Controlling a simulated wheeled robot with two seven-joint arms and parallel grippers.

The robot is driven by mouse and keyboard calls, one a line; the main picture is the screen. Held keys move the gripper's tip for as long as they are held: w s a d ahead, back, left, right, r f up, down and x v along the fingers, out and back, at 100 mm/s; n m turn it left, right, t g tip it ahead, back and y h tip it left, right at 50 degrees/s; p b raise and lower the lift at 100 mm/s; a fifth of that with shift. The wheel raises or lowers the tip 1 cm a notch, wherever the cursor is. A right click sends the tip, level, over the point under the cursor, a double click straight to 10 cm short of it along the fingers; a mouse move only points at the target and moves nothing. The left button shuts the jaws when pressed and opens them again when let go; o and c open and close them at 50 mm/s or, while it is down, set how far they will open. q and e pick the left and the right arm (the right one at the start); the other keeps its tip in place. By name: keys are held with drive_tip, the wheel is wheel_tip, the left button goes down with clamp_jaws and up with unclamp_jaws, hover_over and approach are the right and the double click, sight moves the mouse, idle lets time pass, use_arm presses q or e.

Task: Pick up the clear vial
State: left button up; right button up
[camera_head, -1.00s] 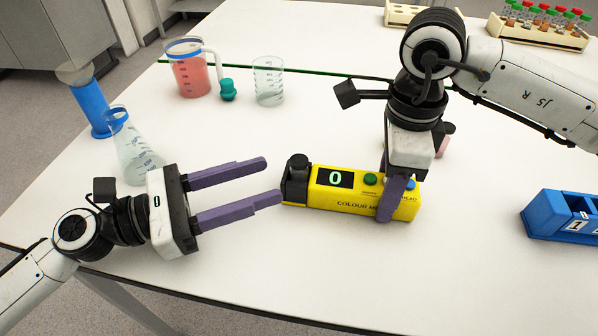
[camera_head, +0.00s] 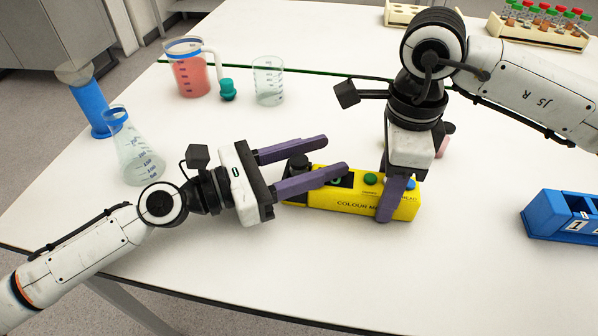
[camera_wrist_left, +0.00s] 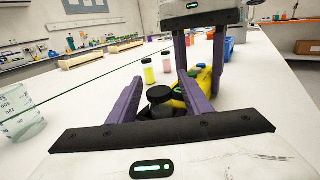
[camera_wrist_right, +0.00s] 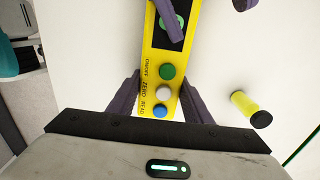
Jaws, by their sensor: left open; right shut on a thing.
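I cannot make out a clear vial in any view. The yellow colour meter (camera_head: 345,203) lies on the table, with a black round-topped end (camera_head: 298,166) at its left. My right gripper (camera_head: 393,205) is shut on the meter's body, its fingers on either side near the buttons, also seen in the right wrist view (camera_wrist_right: 160,95). My left gripper (camera_head: 335,155) is open, with its purple fingers at the meter's left end. In the left wrist view the black end (camera_wrist_left: 160,95) shows between the open fingers, apparently not gripped.
A pink vial (camera_wrist_left: 166,61) and a yellow vial (camera_wrist_left: 148,72) stand behind the meter. A blue numbered rack (camera_head: 560,212) is at right. The front table is clear.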

use_arm(q)
drive_tip(key=shift+w+d, duration=0.15)
drive_tip(key=shift+d, duration=0.2)
drive_tip(key=shift+c, duration=0.4)
use_arm(e)
drive_tip(key=shift+r, duration=0.1)
use_arm(q)
clamp_jaws()
wheel_tip(320, 180, up, 10)
idle(0.3)
